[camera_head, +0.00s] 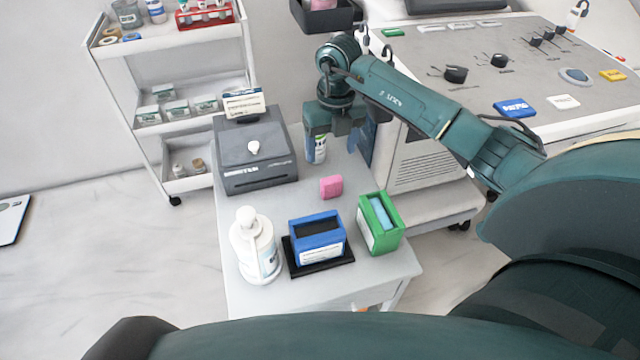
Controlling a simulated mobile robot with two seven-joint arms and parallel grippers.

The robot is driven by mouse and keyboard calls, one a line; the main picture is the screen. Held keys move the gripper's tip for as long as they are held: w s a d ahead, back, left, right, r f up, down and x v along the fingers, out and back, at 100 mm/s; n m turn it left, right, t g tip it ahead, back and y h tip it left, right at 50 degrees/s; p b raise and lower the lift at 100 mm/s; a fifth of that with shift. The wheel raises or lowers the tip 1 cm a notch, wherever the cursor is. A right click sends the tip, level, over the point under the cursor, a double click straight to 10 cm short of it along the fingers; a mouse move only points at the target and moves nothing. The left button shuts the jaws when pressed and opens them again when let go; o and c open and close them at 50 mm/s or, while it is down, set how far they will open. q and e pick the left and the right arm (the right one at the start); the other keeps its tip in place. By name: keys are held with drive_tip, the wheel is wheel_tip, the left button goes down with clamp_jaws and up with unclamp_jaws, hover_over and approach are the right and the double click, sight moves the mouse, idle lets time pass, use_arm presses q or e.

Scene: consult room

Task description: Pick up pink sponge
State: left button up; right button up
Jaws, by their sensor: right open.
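The pink sponge (331,187) lies on the white table (240,213), near the middle of its top. It sits between the grey box behind it and the blue and green holders in front. My right gripper (339,150) hangs above and behind the sponge, pointing down, apart from it. It is open, with a finger on each side of a small white and green bottle (316,149); I cannot tell whether it touches the bottle. My left gripper does not show.
On the table are a grey box (251,165), a white pump bottle (252,245), a blue holder (317,238) and a green holder (379,223). A white cart (180,75) stands behind left. A control console (430,60) stands at the right.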

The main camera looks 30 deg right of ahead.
sight(331, 178)
drive_tip(key=shift+w+d+f, duration=0.2)
drive_tip(key=shift+d+f, duration=0.4)
wheel_tip(331, 178, down, 6)
drive_tip(key=shift+f+b, duration=0.2)
drive_tip(key=shift+b, duration=0.35)
drive_tip(key=shift+a+f+b, duration=0.2)
drive_tip(key=shift+f+b, duration=0.1)
drive_tip(key=shift+f, duration=1.1)
drive_tip(key=shift+a+f+b, duration=0.15)
drive_tip(key=shift+f+b, duration=0.1)
drive_tip(key=shift+f, duration=1.1)
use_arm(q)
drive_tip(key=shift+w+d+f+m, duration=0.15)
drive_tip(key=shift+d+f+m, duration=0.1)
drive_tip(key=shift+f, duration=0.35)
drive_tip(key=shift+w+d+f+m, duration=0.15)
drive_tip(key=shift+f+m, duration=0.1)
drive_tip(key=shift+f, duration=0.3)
